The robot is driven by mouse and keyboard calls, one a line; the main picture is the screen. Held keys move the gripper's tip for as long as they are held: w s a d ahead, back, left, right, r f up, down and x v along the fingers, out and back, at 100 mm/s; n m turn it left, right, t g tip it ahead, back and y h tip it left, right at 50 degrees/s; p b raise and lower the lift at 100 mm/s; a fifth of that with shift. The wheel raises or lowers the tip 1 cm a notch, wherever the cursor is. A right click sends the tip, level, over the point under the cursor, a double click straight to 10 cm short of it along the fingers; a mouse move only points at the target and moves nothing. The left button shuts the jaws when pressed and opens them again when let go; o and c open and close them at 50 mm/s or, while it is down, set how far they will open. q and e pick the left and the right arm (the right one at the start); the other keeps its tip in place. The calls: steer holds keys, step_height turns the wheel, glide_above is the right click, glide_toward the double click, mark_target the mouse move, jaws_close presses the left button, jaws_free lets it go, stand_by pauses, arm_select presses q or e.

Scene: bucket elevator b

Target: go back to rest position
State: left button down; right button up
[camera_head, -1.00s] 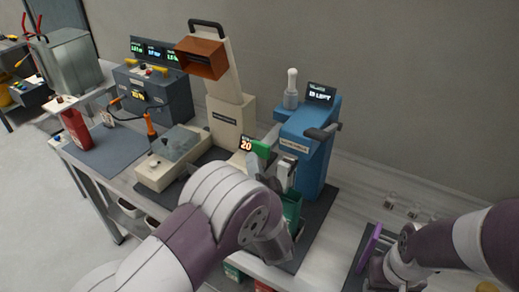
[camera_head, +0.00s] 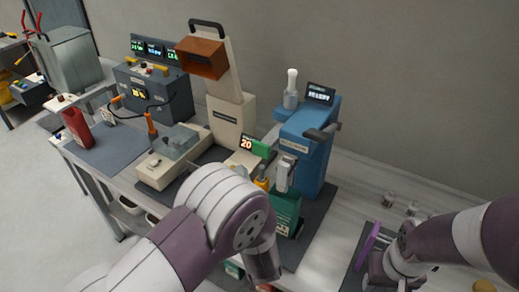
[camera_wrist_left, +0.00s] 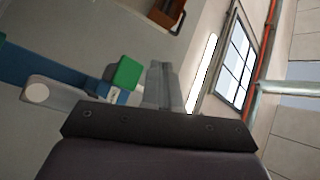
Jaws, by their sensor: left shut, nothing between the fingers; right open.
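My left gripper (camera_head: 286,172) is in front of the blue machine (camera_head: 312,140), pointing up, with a green box (camera_head: 286,212) below it. In the left wrist view its two fingers (camera_wrist_left: 164,86) are together with nothing between them. A green block (camera_wrist_left: 125,73) shows beside them there; I cannot tell whether it touches. My right gripper (camera_head: 376,266) is low at the right, by a purple upright piece (camera_head: 368,243). It is open, but its fingertips are hard to make out.
A cream machine with an orange hopper (camera_head: 202,59) stands behind the left arm. A grey control box (camera_head: 155,92), a glass-topped cream box (camera_head: 168,163) and a red container (camera_head: 76,128) are to the left. Small clear cups (camera_head: 388,199) stand on the bench at right.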

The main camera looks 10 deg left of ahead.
stand_by(0.7)
arm_select(q)
steer(key=s+d+f+n+g+h, duration=0.1)
steer(key=s+d+f+g+h, duration=0.15)
steer(key=f+g+h, duration=0.35)
steer(key=s+d+f+n+g+h, duration=0.1)
steer(key=d+f+n+g+h, duration=0.2)
steer(key=f, duration=0.5)
steer(key=s+a+r+n+g, duration=0.1)
steer(key=s+a+g, duration=0.2)
steer(key=s+g, duration=0.3)
steer(key=s+a+r+g, duration=0.2)
steer(key=s+g, duration=0.1)
steer(key=s, duration=0.5)
steer(key=shift+n+t+y, duration=0.3)
steer(key=shift+n, duration=0.5)
steer(key=a+r, duration=0.2)
steer(key=a, duration=0.3)
steer(key=shift+w+r, duration=0.3)
steer(key=shift+r, duration=0.1)
